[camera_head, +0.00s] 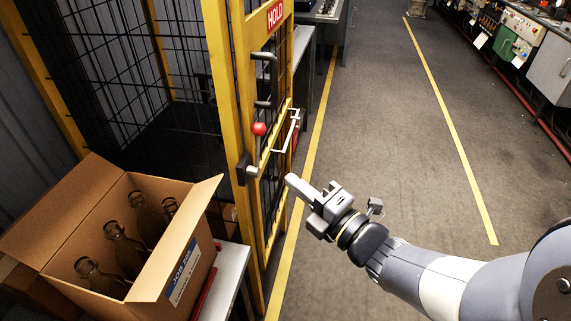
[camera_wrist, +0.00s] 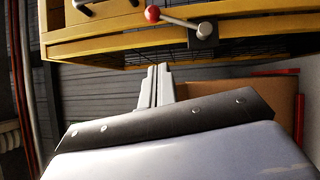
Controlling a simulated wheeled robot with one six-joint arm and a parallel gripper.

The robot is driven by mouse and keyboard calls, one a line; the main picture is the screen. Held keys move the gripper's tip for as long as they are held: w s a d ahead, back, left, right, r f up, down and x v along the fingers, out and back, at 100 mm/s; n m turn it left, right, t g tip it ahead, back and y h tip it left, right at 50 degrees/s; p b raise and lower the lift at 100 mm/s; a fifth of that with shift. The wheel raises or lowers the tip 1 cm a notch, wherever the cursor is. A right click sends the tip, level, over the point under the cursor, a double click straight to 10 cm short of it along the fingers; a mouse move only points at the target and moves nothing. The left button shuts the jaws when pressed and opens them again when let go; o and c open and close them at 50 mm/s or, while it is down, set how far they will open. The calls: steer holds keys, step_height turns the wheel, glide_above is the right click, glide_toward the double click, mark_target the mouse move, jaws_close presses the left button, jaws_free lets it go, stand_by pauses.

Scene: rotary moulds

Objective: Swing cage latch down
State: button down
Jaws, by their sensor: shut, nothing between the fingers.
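The cage latch is a grey lever with a red ball knob (camera_head: 259,128) on the yellow cage door frame (camera_head: 222,90). In the head view the lever stands upright, with the ball above its pivot (camera_head: 252,171). In the wrist view the red ball (camera_wrist: 152,13) is at the top, with the lever running right to its pivot (camera_wrist: 204,30). My gripper (camera_head: 291,182) is shut and empty. Its fingers point toward the door, right of the latch and below the ball in the head view, apart from it. The closed fingers (camera_wrist: 156,84) also show in the wrist view.
An open cardboard box (camera_head: 118,245) with several brown bottles stands at the lower left, beside the cage. A dark handle (camera_head: 265,78) and a pale handle (camera_head: 290,132) stick out from the door. The aisle floor (camera_head: 400,150) on the right is clear.

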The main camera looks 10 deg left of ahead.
mark_target(257, 135)
steer(key=p+x, duration=0.1)
steer(key=x, duration=0.3)
steer(key=w+d+p+x, duration=0.1)
steer(key=x, duration=0.3)
steer(key=w+p+x, duration=0.1)
steer(key=x, duration=0.3)
steer(key=shift+w+d+r, duration=0.1)
steer(key=shift+w+d, duration=0.05)
steer(key=shift+d, duration=0.15)
steer(key=shift+w+m+h+p, duration=0.3)
steer(key=shift+w+m+p, duration=0.05)
steer(key=shift+m, duration=0.05)
steer(key=w+f+m+g+h+p, duration=0.3)
steer(key=w+f+m+g+p, duration=0.2)
steer(key=p, duration=0.5)
steer(key=shift+w+d+f+m, duration=0.2)
steer(key=shift+w+d+m, duration=0.1)
steer(key=shift+w+m, duration=0.7)
